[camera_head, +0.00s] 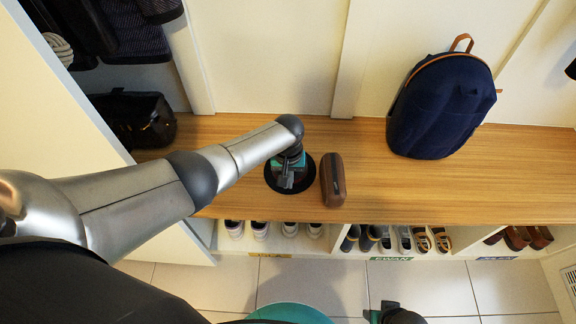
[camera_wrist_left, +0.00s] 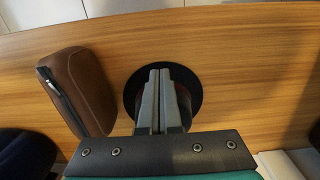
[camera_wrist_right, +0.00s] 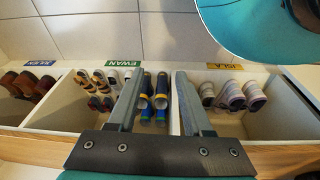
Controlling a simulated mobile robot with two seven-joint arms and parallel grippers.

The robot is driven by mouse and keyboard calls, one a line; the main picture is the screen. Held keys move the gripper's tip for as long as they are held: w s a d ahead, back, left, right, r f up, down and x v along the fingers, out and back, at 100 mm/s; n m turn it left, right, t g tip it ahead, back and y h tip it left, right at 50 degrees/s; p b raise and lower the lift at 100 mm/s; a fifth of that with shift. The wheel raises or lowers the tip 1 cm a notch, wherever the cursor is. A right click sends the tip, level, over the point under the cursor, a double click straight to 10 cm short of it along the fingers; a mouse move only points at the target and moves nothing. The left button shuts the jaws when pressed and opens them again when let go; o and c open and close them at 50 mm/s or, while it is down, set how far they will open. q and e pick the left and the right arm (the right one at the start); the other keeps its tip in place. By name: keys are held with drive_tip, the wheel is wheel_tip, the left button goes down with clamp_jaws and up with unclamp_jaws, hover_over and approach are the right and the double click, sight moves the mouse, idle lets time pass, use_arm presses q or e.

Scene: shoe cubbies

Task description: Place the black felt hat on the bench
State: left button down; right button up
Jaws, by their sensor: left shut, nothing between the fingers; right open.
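The black felt hat (camera_head: 305,180) lies on the wooden bench (camera_head: 480,190), its round dark brim against the wood; it also shows in the left wrist view (camera_wrist_left: 192,84). My left gripper (camera_head: 287,182) is over the hat and hides much of it. Its fingers (camera_wrist_left: 159,72) are together with nothing between them; I cannot tell whether they touch the hat. My right gripper (camera_head: 384,312) is low at the front, away from the hat; its fingers (camera_wrist_right: 158,78) stand apart and empty, pointing toward the shoe cubbies.
A brown case (camera_head: 333,180) stands close to the hat's right; it also shows in the left wrist view (camera_wrist_left: 92,90). A navy backpack (camera_head: 440,105) leans at the back right. A black bag (camera_head: 135,120) is at the far left. Cubbies with shoes (camera_wrist_right: 228,95) lie below; the bench's right end is clear.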

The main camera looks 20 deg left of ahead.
use_arm(q)
drive_tip(key=shift+r+p, duration=1.75)
drive_tip(key=shift+r, duration=0.95)
use_arm(e)
drive_tip(key=s+d+f, duration=0.4)
drive_tip(key=s+f, duration=0.1)
drive_tip(key=shift+f, duration=0.25)
